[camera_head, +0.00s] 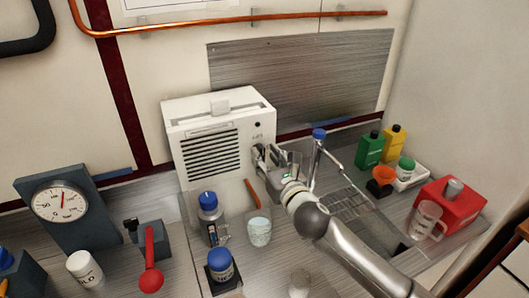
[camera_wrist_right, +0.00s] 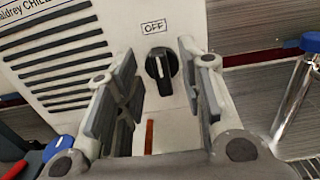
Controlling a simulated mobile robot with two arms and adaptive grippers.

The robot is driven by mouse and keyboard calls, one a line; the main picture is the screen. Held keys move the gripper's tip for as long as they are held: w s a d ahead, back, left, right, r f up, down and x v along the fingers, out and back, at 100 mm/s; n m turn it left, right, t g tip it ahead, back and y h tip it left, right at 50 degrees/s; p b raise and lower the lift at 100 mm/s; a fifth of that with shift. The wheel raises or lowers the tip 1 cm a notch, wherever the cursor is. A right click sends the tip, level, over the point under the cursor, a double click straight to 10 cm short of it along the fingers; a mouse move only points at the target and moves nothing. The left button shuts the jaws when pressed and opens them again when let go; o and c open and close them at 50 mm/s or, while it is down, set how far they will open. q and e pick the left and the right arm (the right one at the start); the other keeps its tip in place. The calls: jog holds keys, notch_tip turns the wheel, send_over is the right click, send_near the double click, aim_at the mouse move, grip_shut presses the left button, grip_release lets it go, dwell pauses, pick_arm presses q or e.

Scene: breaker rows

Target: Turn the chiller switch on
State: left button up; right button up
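The chiller (camera_head: 185,122) is a white box with dark slanted vents, standing against the back wall in the head view. Its switch is a black rotary knob (camera_wrist_right: 162,70) on the front face in the right wrist view. A white mark on the knob points up toward a label reading OFF (camera_wrist_right: 154,27). My right gripper (camera_head: 262,158) is at the right part of the chiller's front and hides the knob in the head view. In the right wrist view my right gripper (camera_wrist_right: 158,95) is open, its fingers on either side of the knob with gaps. My left gripper is not in view.
A blue-capped bottle (camera_head: 209,222), a glass beaker (camera_head: 259,230) and a blue-lidded jar (camera_head: 221,268) stand in front of the chiller. A gauge (camera_head: 60,203) and red-knobbed lever (camera_head: 150,265) are at left.

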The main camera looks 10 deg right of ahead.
jog(key=shift+w+a, duration=0.15)
jog(key=shift+w, duration=0.6)
grip_shut()
